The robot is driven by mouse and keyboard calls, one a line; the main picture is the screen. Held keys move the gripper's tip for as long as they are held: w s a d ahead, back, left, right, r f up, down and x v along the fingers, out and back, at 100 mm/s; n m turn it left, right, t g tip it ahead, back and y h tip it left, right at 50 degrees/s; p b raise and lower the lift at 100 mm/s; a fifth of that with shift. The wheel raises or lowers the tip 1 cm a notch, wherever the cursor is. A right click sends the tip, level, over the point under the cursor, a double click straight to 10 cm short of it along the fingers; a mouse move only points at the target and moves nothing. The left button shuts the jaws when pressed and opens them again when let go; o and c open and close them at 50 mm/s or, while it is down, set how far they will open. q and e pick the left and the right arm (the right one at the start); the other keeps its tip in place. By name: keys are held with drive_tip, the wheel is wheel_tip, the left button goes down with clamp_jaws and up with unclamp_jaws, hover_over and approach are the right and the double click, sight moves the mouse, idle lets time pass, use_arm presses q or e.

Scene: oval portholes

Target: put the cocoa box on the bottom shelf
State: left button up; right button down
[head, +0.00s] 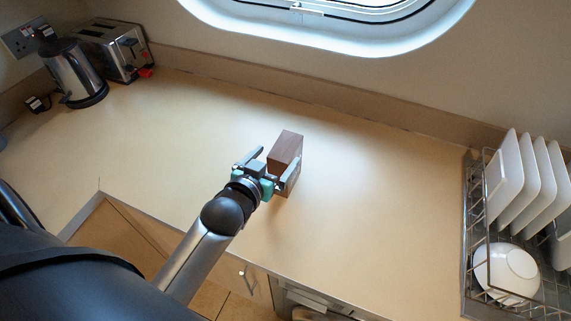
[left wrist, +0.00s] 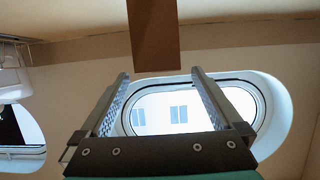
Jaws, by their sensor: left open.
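The brown cocoa box (head: 286,149) stands upright on the counter, in the middle of the head view. My left gripper (head: 276,160) is open at the box, and its right finger crosses in front of the box's side. In the left wrist view the box (left wrist: 155,35) hangs in from the top edge, in line with the gap between the open fingers (left wrist: 160,75). It shows near the fingertips; I cannot tell whether it is between them. The bottom shelf cannot be made out in either view. My right gripper is not in view.
A kettle (head: 75,75) and a toaster (head: 115,50) stand at the back left. A dish rack (head: 468,235) with white plates (head: 505,180) and a bowl (head: 506,270) is at the right. The counter (head: 380,200) between box and rack is clear. An oval porthole (head: 400,35) is behind.

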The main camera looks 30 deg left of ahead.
sight(283, 150)
use_arm(q)
drive_tip(key=shift+x, duration=3.1)
drive_tip(key=shift+d, duration=0.1)
drive_tip(key=shift+c, duration=0.2)
clamp_jaws()
drive_tip(key=shift+w+r, duration=0.1)
